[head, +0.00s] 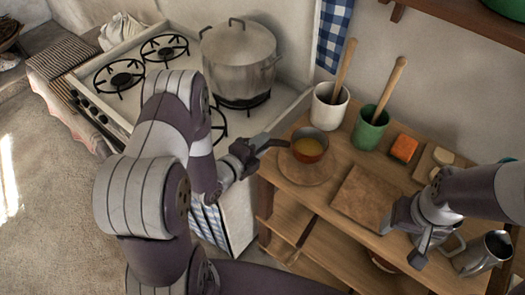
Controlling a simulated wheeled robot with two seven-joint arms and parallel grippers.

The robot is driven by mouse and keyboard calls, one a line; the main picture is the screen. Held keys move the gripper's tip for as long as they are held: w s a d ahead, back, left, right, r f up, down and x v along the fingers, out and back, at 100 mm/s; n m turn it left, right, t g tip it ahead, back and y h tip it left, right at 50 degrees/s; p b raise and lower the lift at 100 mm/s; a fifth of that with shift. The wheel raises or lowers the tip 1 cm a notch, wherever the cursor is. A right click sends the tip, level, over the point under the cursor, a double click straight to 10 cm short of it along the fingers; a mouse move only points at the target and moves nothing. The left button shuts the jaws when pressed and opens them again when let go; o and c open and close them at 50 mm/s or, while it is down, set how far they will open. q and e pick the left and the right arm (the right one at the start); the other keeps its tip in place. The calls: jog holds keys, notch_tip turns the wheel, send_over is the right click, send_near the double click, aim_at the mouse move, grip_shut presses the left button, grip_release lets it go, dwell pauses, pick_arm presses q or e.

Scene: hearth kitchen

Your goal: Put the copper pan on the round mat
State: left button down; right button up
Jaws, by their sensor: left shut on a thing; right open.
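My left gripper (249,148) is shut on the pan's dark handle (268,141), to the left of the pan. My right gripper (402,240) is open at the right, above the front of the wooden counter, near a metal mug.
A white crock (329,110) and a green crock (368,132), each with a wooden tool, stand behind the pan. A square brown board (368,198) lies right of the mat. An orange block (403,148) and a metal jug (484,254) are further right. A large pot (238,60) stands on the stove.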

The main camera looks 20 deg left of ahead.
pick_arm(q)
notch_tip(320, 180, down, 3)
jog(key=shift+s+d+f, duration=0.1)
jog(key=shift+f, duration=0.3)
jog(key=c, duration=1.3)
grip_release()
jog(key=shift+f, duration=0.15)
jog(key=o, duration=0.5)
jog(key=shift+c, duration=0.2)
